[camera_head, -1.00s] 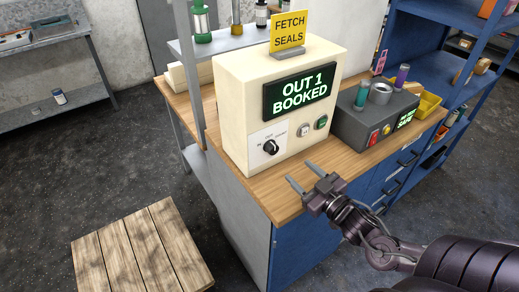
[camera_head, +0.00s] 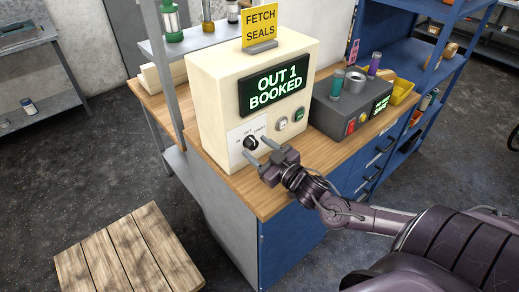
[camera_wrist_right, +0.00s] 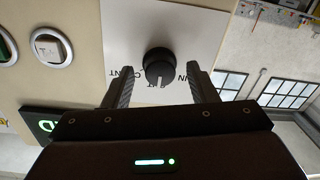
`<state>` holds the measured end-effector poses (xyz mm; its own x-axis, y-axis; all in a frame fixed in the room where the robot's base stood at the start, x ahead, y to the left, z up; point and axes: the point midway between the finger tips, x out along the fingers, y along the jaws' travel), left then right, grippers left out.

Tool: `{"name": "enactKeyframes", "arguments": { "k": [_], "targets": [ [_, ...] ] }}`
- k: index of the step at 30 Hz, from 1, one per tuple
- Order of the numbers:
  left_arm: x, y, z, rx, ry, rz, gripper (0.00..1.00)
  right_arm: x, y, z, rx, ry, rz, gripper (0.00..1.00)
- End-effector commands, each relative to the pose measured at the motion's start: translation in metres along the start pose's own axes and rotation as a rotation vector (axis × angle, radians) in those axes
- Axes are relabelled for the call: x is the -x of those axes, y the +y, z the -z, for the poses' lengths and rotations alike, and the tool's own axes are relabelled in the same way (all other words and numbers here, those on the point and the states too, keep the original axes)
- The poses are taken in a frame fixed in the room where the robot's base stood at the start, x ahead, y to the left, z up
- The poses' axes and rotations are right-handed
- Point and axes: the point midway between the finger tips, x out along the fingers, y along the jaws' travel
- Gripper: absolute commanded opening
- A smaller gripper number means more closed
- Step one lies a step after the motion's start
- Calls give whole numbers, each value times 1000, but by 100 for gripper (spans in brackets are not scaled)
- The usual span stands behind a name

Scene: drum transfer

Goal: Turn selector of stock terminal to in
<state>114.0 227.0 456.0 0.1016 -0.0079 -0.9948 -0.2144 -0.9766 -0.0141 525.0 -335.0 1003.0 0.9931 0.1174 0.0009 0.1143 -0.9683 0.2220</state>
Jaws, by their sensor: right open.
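The stock terminal (camera_head: 222,105) is a cream box on the wooden bench; its screen (camera_head: 274,88) reads "OUT 1 BOOKED". Its selector (camera_head: 251,143) is a round black knob on a white plate marked IN, OUT and COUNT. In the right wrist view the knob (camera_wrist_right: 158,62) has its white mark toward the OUT label. My right gripper (camera_head: 257,148) is open in front of the plate. In the wrist view its two fingers are on either side of the knob with gaps; whether they reach its depth is unclear. My left gripper is not in view.
Two push buttons (camera_head: 299,113) sit right of the selector. A dark grey box (camera_head: 341,112) with a red button and cylinders on it stands to the right. A yellow "FETCH SEALS" sign (camera_head: 258,24) stands on the terminal. A wooden pallet (camera_head: 130,255) lies on the floor.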

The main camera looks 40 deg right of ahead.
Motion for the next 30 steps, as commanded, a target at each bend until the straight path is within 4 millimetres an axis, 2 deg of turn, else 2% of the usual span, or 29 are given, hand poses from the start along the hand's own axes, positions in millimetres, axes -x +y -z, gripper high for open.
{"name": "enactKeyframes", "arguments": {
  "k": [7,18,30],
  "targets": [
    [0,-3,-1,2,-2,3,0,0,0,0,0,-1,0,52],
    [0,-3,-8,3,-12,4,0,0,0,0,0,0,1,8],
    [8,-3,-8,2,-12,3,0,0,0,2,87,-5,2,8]
  ]
}}
